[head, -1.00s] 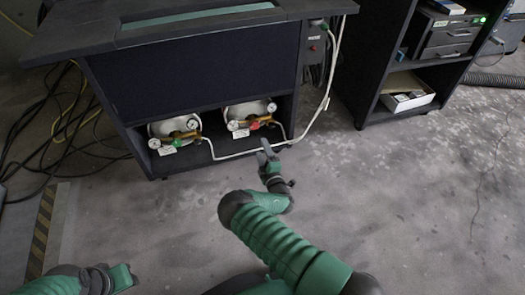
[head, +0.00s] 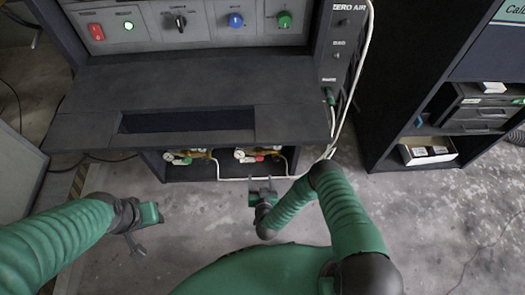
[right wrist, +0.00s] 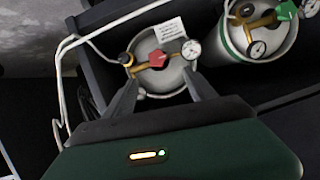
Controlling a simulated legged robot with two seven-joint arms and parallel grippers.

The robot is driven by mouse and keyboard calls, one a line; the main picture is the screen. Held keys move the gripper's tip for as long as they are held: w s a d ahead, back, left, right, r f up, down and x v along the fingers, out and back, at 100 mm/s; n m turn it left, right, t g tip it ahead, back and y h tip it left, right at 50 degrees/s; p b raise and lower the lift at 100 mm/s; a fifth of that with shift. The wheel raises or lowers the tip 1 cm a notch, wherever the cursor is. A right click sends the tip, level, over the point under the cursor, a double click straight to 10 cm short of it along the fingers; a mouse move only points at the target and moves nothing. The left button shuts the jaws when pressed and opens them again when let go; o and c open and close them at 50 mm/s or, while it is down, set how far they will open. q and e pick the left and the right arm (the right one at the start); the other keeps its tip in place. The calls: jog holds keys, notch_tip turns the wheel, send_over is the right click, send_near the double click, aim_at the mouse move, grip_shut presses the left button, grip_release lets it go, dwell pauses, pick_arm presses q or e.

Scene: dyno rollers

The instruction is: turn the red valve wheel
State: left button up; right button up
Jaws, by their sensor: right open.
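The red valve wheel (head: 259,158) sits on the brass fitting of the right gas cylinder, in the low bay under the bench. My right gripper (head: 262,181) is in front of that cylinder. In the wrist view the right gripper (right wrist: 160,80) is open and empty, its fingers apart on either side of the wheel's line; contact is not visible. My left gripper (head: 150,222) hangs at the left, away from the cylinders; its jaw opening is unclear.
A second cylinder with a green valve wheel (head: 185,160) stands left of the red one. The bench top (head: 190,85) overhangs the bay. A white hose (head: 334,135) runs down the bench's right side and along the bay. A shelf rack (head: 395,160) stands at right.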

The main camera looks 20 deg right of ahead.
jog(key=b, duration=0.2)
send_near(259, 159)
jog(key=b+x, duration=0.1)
jog(key=x, duration=0.1)
jog(key=b+x, duration=0.1)
jog(key=x, duration=0.2)
jog(key=f+b+x, duration=0.1)
jog(key=x, duration=0.1)
jog(key=shift+s+d+b, duration=0.15)
jog(key=shift+d+b, duration=0.15)
jog(key=shift+d, duration=0.05)
jog(key=x, duration=0.1)
jog(key=b+x, duration=0.1)
jog(key=shift+w+a, duration=0.15)
jog(key=shift+w, duration=0.3)
jog(key=shift+w+a+b, duration=0.1)
jog(key=shift+w+b, duration=0.25)
jog(key=shift+w, duration=0.15)
jog(key=shift+d, duration=0.2)
jog(key=shift+c, duration=0.6)
jog(key=shift+a, duration=0.1)
jog(key=c, duration=1.3)
jog(key=shift+o, duration=0.2)
jog(key=shift+m+y, duration=0.3)
jog(key=shift+m, duration=0.2)
pick_arm(q)
jog(key=s+x, duration=0.1)
jog(key=x, duration=0.7)
jog(key=shift+s+d+f, duration=0.15)
jog(key=shift+s, duration=0.2)
